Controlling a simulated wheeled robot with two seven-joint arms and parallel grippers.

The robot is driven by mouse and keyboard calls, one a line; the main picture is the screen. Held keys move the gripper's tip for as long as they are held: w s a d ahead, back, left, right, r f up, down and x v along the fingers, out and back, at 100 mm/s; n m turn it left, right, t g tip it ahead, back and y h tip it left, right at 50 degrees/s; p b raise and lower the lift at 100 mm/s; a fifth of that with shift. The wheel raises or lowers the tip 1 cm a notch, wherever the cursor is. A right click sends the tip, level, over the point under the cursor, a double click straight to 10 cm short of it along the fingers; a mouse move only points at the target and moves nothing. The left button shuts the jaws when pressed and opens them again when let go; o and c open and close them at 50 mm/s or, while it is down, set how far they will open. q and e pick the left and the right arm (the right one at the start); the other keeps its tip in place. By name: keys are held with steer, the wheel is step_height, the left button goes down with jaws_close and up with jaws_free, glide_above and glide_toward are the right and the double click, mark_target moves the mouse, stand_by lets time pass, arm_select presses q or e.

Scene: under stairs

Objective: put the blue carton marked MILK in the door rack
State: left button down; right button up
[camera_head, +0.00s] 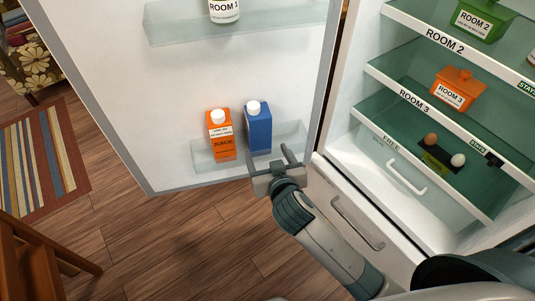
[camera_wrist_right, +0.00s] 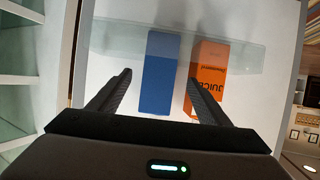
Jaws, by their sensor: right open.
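The blue carton (camera_head: 258,128) with a white cap stands upright in the lower door rack (camera_head: 294,136) of the open fridge door, beside an orange carton marked JUICE (camera_head: 221,138). No MILK marking is readable on its visible sides. My right gripper (camera_head: 270,158) is open just in front of the rack. In the right wrist view the blue carton (camera_wrist_right: 160,75) shows between and beyond the two spread fingers (camera_wrist_right: 158,82), apart from them. The orange carton (camera_wrist_right: 208,70) is partly behind the right-hand finger. My left gripper is not in view.
The fridge shelves at right hold a green container (camera_head: 481,20) and an orange container (camera_head: 457,88). A dark tray (camera_head: 440,158) with eggs lies lower. A bottle (camera_head: 224,10) stands in the upper door rack (camera_head: 170,28). A wooden chair (camera_head: 35,260) is at lower left.

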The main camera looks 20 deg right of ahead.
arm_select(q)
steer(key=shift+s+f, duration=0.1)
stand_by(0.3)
